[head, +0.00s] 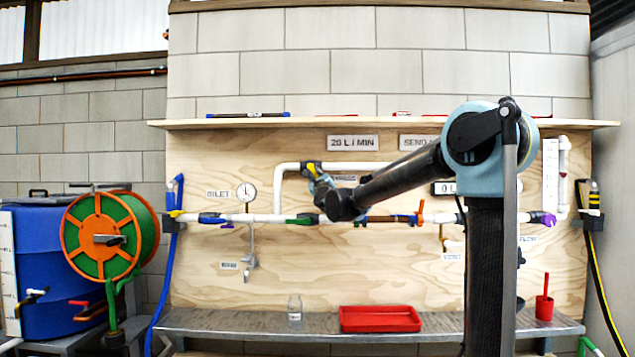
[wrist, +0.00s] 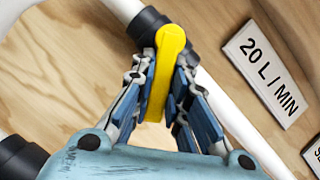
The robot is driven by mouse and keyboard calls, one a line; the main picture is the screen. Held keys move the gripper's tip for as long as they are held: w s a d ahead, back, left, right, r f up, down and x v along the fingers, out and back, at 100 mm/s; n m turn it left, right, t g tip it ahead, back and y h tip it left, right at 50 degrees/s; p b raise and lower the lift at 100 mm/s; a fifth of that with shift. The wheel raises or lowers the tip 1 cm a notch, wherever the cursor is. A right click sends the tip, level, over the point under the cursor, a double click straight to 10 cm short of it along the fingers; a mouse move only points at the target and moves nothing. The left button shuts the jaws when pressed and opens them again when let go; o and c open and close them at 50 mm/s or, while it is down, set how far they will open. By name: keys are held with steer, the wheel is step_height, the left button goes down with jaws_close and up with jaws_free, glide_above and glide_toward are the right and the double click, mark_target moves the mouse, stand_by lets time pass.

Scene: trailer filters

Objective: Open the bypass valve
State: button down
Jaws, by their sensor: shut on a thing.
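The bypass valve's yellow lever (wrist: 165,75) sits on a black valve body (wrist: 149,27) in a white pipe. In the wrist view the lever points down the picture, at an angle to the pipe. My gripper (wrist: 163,88) is shut on the lever, with one blue-padded finger on each side. In the head view my gripper (head: 318,183) is at the upper pipe loop (head: 278,188), with the yellow lever (head: 311,168) just at its tip. My arm hides part of the pipework behind it.
A lower white pipe (head: 268,218) carries several valves, with a gauge (head: 246,192) above it. A "20 L / MIN" sign (head: 353,142) hangs above the loop. A shelf below holds a red tray (head: 380,319) and a clear bottle (head: 295,310). A hose reel (head: 110,240) stands left.

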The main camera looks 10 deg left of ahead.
steer(key=shift+s+d+r+n+g+y, duration=0.15)
steer(key=shift+n+g+y, duration=0.15)
steer(key=shift+n, duration=0.55)
steer(key=shift+w+d+r+n+g+y, duration=0.1)
steer(key=shift+d+n+g+y, duration=0.15)
steer(key=shift+n, duration=0.65)
steer(key=shift+s+d+r+n+g+y, duration=0.15)
steer(key=shift+n+g, duration=0.2)
steer(key=shift+n, duration=0.5)
steer(key=shift+w, duration=0.1)
steer(key=c, duration=1.5)
jaws_free()
steer(key=shift+c, duration=0.2)
steer(key=v, duration=0.7)
steer(key=shift+s+d+f, duration=0.15)
steer(key=shift+s+d, duration=0.1)
steer(key=shift+s, duration=0.05)
